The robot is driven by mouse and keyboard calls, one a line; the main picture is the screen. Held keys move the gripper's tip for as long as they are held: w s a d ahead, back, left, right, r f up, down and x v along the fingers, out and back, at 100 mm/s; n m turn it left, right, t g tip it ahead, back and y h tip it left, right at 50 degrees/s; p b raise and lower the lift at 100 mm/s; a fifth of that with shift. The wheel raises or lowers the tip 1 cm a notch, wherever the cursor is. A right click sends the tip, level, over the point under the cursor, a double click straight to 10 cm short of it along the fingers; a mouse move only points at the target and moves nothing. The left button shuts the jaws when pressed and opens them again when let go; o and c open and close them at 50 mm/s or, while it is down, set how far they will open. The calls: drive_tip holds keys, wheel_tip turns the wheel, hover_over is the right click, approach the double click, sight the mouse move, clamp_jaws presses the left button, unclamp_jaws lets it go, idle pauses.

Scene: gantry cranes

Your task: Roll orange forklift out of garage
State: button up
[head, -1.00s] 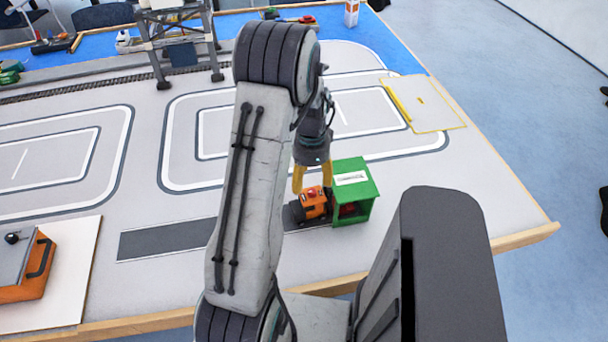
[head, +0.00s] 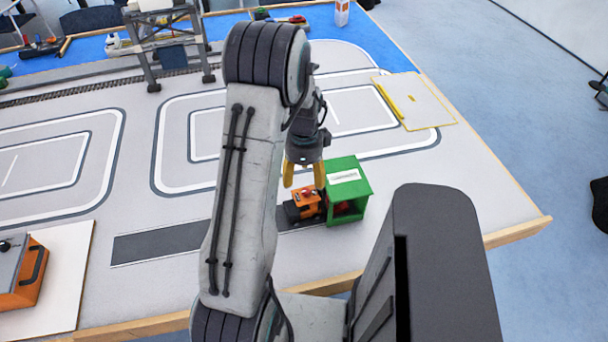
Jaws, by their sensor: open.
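The small orange forklift (head: 308,206) with dark parts stands on the table at the left side of the green garage (head: 349,178), at the right end of a dark grey strip. I cannot tell whether part of it is inside the garage. My gripper (head: 304,179) is open, with two yellow fingers pointing down. It is just above and behind the forklift, left of the garage. No clear contact with the forklift shows. Something red shows in the garage's shaded opening.
The dark grey strip (head: 160,243) runs left from the forklift and is clear. An orange and grey box (head: 22,278) sits on a white board at the left. A gantry crane (head: 148,52) stands at the back. A pale yellow-edged plate (head: 425,103) lies at the right.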

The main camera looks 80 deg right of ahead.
sight(304, 193)
drive_tip(key=shift+f, duration=0.1)
drive_tip(key=shift+f+p, duration=0.6)
drive_tip(key=shift+f, duration=2.95)
clamp_jaws()
drive_tip(key=shift+a, duration=0.1)
